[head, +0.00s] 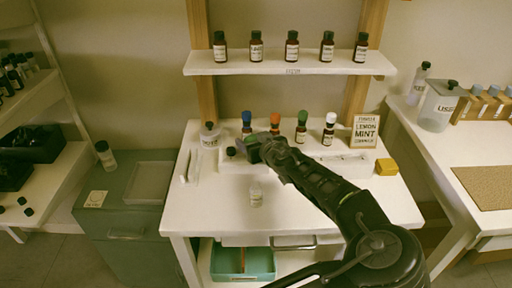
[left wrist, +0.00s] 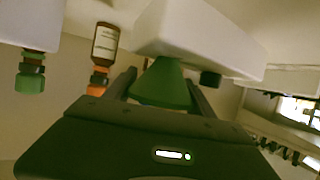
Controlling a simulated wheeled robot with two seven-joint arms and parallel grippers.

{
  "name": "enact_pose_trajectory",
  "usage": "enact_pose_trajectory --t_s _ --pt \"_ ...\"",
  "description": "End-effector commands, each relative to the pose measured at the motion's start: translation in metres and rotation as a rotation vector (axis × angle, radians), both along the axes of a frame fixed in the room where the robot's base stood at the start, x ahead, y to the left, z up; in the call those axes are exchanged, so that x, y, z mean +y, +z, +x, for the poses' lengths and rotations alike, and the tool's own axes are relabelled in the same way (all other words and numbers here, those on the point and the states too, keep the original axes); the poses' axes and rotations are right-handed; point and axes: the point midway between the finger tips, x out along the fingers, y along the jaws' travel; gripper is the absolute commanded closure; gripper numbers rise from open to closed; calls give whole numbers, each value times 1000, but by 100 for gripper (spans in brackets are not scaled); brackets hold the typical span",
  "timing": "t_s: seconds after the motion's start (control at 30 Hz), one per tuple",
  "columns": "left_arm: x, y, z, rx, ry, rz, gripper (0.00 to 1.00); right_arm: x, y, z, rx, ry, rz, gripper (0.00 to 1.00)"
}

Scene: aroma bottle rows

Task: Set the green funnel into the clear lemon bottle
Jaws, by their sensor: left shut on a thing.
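My left gripper (head: 250,148) is over the back middle of the white table, by the white rack. In the left wrist view the green funnel (left wrist: 162,84) sits between its two fingers (left wrist: 160,92), and the gripper is shut on it. The head view hides the funnel behind the gripper. My right gripper is not in view.
Bottles with blue (head: 247,117), orange (head: 275,119), green (head: 302,118) and white (head: 330,120) caps stand along the back. A clear jar (head: 209,136) is back left. The table's front is mostly clear.

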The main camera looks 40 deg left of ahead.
Motion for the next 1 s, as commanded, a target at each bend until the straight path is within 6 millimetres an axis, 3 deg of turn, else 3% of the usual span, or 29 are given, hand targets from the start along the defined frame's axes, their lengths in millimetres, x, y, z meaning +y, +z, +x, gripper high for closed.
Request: enact_pose_trajectory --t_s 0.27,0.57,0.77,1.0 --pt "0 0 0 0 0 0 75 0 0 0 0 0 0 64" --pt "0 5 0 -2 -1 0 75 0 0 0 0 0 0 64" --pt "-1 31 1 -5 -1 -3 75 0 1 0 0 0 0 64" --pt "-1 77 1 -6 -2 -2 75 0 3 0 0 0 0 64"
